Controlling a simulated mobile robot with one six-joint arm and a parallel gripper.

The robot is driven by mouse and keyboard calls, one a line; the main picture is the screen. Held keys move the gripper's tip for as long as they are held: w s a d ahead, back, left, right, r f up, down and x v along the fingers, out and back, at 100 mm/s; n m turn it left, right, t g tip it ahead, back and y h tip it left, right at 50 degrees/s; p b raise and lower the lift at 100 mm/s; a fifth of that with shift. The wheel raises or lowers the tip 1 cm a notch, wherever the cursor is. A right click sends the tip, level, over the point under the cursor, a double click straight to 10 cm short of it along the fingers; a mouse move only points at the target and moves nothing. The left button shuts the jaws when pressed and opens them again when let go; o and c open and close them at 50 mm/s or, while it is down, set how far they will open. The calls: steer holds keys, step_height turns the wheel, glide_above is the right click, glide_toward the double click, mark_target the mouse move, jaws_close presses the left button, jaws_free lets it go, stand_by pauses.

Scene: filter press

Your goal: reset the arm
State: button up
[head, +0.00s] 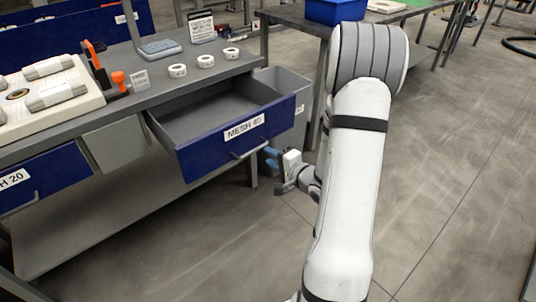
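My gripper (274,168) is in the middle of the head view, small and partly turned away, just right of the open drawer's front. It is low beside the right end of the drawer handle (252,148) and appears apart from it. I cannot make out whether its fingers are open or shut, and no held object shows. My white arm stands upright at the right of the view and hides part of the floor and the bench behind.
The blue-fronted drawer (236,130) labelled MESH 40 is pulled out and looks empty. A MESH 20 drawer (45,182) is at left. White rings (206,61), a grey pad (160,49) and a pale tray (50,117) lie on the bench. A grey bin (290,84) stands behind; right floor is clear.

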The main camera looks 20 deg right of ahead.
stand_by(0.3)
steer(key=s+r+n+g+h+p, duration=0.3)
steer(key=r+n+g+h+p, duration=0.35)
steer(key=r+p, duration=0.95)
steer(key=s+a+r+n+g+y+p, duration=0.1)
steer(key=s+a+r+n+g+p, duration=0.2)
steer(key=s+r, duration=0.6)
steer(key=s+a+r+n+g+y+p, duration=0.1)
steer(key=s+a+r+n+g+p, duration=0.2)
steer(key=s+a+r, duration=0.5)
step_height(320, 180, up, 2)
steer(key=shift+s+a+r+n+p, duration=0.25)
steer(key=shift+s+n+p, duration=0.4)
steer(key=shift+s+n, duration=0.4)
